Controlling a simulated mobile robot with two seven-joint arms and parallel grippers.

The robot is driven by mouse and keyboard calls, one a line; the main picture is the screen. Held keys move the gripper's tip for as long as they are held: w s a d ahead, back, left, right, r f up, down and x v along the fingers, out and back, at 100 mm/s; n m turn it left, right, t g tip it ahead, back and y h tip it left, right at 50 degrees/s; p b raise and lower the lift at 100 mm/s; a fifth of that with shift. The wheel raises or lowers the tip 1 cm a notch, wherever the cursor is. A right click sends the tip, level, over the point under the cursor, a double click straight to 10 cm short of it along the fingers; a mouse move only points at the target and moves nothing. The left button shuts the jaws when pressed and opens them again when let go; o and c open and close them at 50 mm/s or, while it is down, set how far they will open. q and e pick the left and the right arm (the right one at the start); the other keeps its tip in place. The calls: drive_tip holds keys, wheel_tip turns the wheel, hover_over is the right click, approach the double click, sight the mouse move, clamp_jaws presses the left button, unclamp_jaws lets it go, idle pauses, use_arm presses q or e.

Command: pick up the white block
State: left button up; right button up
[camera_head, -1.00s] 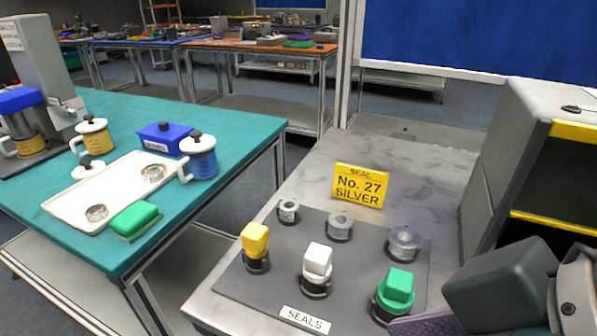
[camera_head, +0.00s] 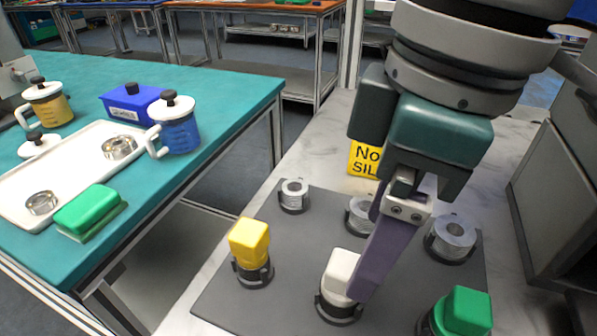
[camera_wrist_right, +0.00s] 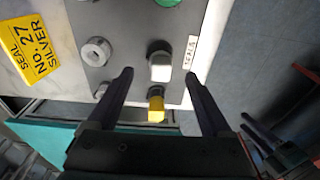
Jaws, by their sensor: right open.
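The white block (camera_head: 340,272) stands upright in a dark round holder, in the front middle of the grey seals mat (camera_head: 297,245). My right gripper (camera_head: 359,290) reaches down over the mat, with a purple finger close beside the block's right side. In the right wrist view, my right gripper (camera_wrist_right: 158,75) is open and the white block (camera_wrist_right: 160,68) shows between the lines of its two fingertips. Whether a finger touches the block I cannot tell. My left gripper is not in view.
A yellow block (camera_head: 250,243) stands left of the white one and a green block (camera_head: 464,312) stands at right. Metal seals (camera_head: 453,238) sit behind in holders. The yellow sign (camera_head: 364,160) is partly hidden by my arm. A teal table (camera_head: 230,90) holds a tray and jugs.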

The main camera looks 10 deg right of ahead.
sight(348, 264)
drive_tip(key=f, duration=0.2)
drive_tip(key=a+f, duration=0.1)
drive_tip(key=f, duration=0.2)
drive_tip(key=shift+w+a+f+b, duration=0.3)
drive_tip(key=shift+w+f, duration=0.1)
drive_tip(key=shift+c, duration=0.4)
clamp_jaws()
